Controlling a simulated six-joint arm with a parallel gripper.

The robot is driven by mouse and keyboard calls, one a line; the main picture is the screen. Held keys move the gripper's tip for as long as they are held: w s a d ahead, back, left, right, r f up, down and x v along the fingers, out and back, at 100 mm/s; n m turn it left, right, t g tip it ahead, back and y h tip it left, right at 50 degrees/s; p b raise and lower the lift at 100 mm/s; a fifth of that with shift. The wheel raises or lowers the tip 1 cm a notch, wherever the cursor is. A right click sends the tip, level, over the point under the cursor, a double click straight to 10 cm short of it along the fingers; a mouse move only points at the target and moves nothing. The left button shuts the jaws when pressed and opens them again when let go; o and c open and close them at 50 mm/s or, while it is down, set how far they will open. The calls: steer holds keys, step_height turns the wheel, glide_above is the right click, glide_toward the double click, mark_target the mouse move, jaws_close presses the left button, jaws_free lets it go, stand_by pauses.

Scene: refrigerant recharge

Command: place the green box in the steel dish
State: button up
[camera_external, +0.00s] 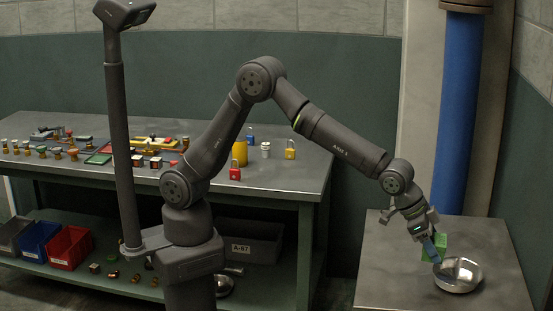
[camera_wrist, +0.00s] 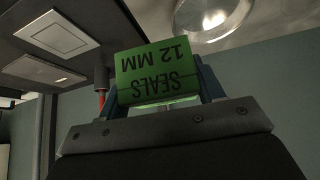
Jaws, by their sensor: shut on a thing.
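The green box (camera_external: 441,241) is held at the end of my gripper (camera_external: 433,249), above the small table on the right. In the wrist view the green box (camera_wrist: 158,72) fills the space between the blue fingers of my gripper (camera_wrist: 158,88), and its upside-down label reads "SEALS 12 MM". My gripper is shut on it. The shiny round steel dish (camera_external: 462,277) rests on the small table, just below and to the right of the box. The steel dish (camera_wrist: 222,18) also shows at the top of the wrist view, cut off by the frame edge. I see nothing in it.
The small grey table (camera_external: 392,262) is otherwise mostly clear. A blue vertical pipe (camera_external: 461,110) stands behind it. A long workbench (camera_external: 285,185) on the left carries padlocks, fittings and a yellow cylinder (camera_external: 239,152). Coloured bins (camera_external: 70,247) sit on its lower shelf.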

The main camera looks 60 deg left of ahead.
steer(key=shift+s+r+n+t, duration=0.3)
steer(key=shift+n+t, duration=0.1)
steer(key=shift+n, duration=0.1)
glide_above(446, 279)
step_height(446, 279, down, 7)
steer(key=shift+a+r, duration=0.1)
steer(key=shift+f, duration=2.05)
steer(key=shift+f, duration=0.1)
steer(key=shift+f, duration=0.35)
steer(key=o, duration=1.1)
steer(key=shift+c, duration=0.2)
